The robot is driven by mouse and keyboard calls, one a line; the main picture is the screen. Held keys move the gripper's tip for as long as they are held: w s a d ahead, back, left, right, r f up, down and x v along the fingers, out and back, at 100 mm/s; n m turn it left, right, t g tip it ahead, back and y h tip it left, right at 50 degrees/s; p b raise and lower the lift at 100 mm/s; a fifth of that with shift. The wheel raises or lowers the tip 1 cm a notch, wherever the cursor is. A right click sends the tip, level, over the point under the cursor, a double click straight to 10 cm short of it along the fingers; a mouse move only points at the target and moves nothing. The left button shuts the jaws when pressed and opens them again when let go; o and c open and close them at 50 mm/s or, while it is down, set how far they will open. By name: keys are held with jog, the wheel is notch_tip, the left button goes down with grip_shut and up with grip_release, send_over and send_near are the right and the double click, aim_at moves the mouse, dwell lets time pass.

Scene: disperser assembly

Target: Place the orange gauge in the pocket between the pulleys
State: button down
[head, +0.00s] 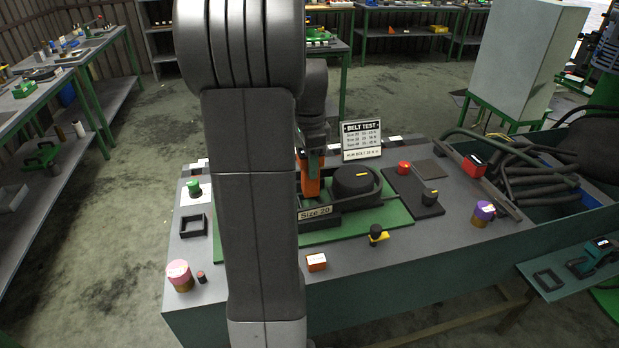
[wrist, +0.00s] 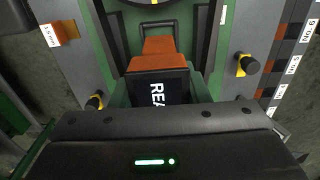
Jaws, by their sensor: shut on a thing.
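The orange gauge (head: 312,184) is upright under my gripper (head: 310,156) in the head view, left of a black round pulley (head: 352,180). In the wrist view the gauge (wrist: 158,50) has an orange body and a dark face with white letters, partly cut off by the gripper's black body. My gripper is shut on the gauge; its fingertips are mostly hidden. The other pulley and the pocket are hidden behind my arm in the head view. I cannot tell whether the gauge touches the pocket floor.
The fixture stands on a green plate (head: 397,215) with a "Size 20" label (head: 315,212). A "Belt test" sign (head: 361,139) stands behind it. A black and yellow knob (head: 377,234), an orange block (head: 316,262) and a red button (head: 404,167) are nearby. A hose bin (head: 562,222) is at right.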

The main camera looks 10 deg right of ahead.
jog(key=shift+f, duration=2.15)
jog(key=shift+f, duration=0.15)
jog(key=c, duration=0.8)
grip_release()
notch_tip(320, 180, up, 12)
jog(key=shift+r, duration=0.15)
